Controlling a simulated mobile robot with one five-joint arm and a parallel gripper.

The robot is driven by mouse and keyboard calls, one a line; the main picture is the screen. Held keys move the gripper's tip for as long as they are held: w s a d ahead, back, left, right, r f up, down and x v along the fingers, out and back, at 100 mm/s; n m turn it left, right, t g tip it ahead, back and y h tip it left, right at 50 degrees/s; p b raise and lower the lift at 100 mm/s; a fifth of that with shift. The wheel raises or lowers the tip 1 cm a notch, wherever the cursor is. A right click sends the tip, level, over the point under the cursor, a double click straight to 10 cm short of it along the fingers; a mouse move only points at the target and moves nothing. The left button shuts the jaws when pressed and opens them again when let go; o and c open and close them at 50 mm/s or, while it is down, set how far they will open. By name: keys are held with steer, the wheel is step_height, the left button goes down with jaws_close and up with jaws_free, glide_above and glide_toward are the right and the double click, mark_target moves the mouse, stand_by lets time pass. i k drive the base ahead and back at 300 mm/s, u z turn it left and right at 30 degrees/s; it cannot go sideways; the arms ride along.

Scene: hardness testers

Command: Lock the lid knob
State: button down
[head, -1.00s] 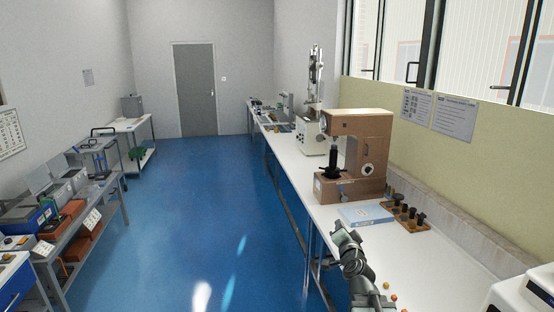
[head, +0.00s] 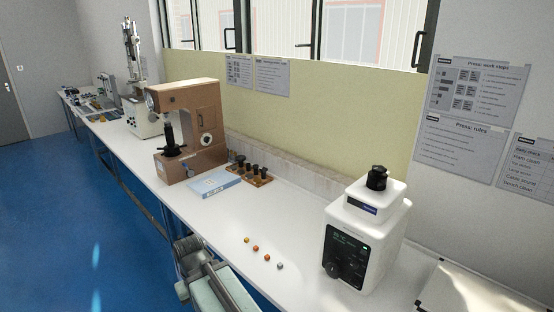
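A white bench machine (head: 385,205) stands on the right part of the bench. A black lid knob (head: 377,177) sits on its top. Whether the knob is locked cannot be told at this size. The machine's dark front panel (head: 345,259) has a lit display and a round black dial (head: 331,270). Part of my arm shows at the bottom, in front of the bench edge, left of the machine and well apart from the knob. I cannot make out the gripper's fingers there.
Several small coloured pieces (head: 256,248) lie on the bench left of the machine. Farther left are a blue booklet (head: 214,183), a wooden rack (head: 262,178) and a brown tester (head: 190,125). A pale sheet-like object (head: 470,290) lies at the right edge. Blue floor is free at left.

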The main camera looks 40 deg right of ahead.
mark_target(379, 169)
steer(key=u, duration=0.6)
steer(key=i, duration=0.4)
steer(key=z, duration=0.4)
